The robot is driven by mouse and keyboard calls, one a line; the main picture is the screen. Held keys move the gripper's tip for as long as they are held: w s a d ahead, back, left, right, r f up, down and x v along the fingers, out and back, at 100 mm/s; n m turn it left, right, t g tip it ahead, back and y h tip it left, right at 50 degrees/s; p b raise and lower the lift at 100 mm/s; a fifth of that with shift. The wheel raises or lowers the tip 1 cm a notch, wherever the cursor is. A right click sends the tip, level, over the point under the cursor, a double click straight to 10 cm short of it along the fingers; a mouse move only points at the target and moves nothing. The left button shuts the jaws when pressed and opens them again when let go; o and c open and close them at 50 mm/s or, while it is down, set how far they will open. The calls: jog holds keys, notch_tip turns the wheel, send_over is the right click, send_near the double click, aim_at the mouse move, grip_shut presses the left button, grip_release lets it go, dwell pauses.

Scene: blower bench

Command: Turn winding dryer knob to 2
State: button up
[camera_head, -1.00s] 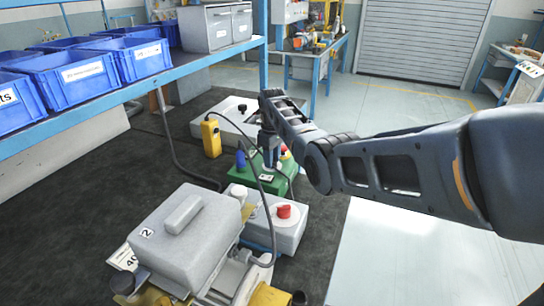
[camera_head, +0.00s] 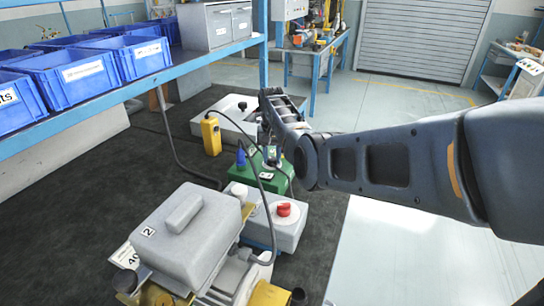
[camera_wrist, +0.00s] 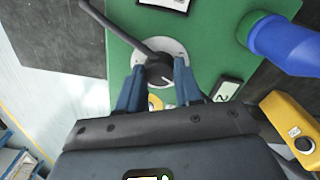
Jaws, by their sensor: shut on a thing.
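The dark round knob (camera_wrist: 160,72) sits on a pale round plate on the green box (camera_wrist: 205,45) in the wrist view. A white mark shows on the knob's near side. My gripper (camera_wrist: 157,82) has its two blue fingers shut on the knob, one on each side. A black-framed label with a "2" (camera_wrist: 225,92) lies right of the knob on the green face. In the head view the green box (camera_head: 249,184) stands mid-bench, with my gripper (camera_head: 272,156) over it; the knob is hidden there.
A blue connector (camera_wrist: 285,42) rises right of the knob, and a yellow box (camera_wrist: 290,130) with a black button stands nearby. A long dark bar or cable reaches the knob's plate. A grey box with a red knob (camera_head: 284,210) stands in front.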

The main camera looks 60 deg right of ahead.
aim_at(272, 158)
jog(key=shift+m, duration=2.1)
jog(key=o, duration=1)
jog(key=shift+o, duration=0.2)
jog(key=shift+r+b, duration=0.4)
jog(key=shift+r, duration=3.55)
